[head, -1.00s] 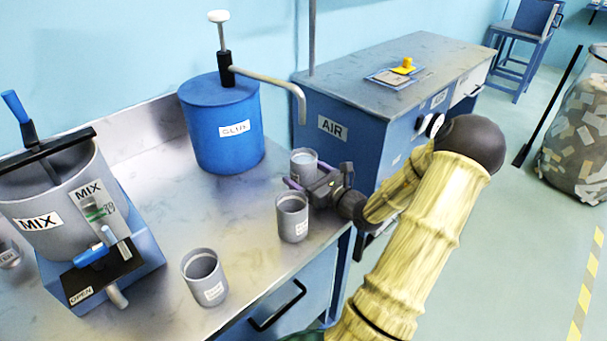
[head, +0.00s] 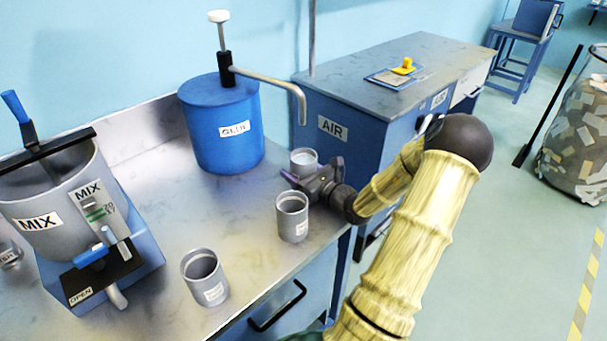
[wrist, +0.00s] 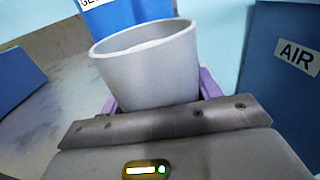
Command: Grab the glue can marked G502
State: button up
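Three small grey cans with white labels stand on the metal bench. The back can (head: 304,158) has a pale fill inside. The middle can (head: 292,217) and the front can (head: 204,279) stand nearer. I cannot read G502 on any label. My gripper (head: 296,178) is low at the back can, just behind the middle can. In the wrist view, a grey can (wrist: 150,68) stands upright between my purple fingers (wrist: 158,95), which are spread to either side of it. Whether they touch its wall is hard to see, and its lower part is hidden behind my gripper body.
A blue glue drum (head: 222,125) with a pump and bent spout stands behind the cans. A grey mixing pot (head: 55,195) is at the left. A blue AIR cabinet (head: 335,150) is close on the right of the bench. The bench between pot and cans is clear.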

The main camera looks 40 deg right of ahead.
jog(key=c, duration=0.4)
jog(key=shift+r, duration=0.25)
jog(key=shift+r+p, duration=0.9)
jog(key=shift+r, duration=3.85)
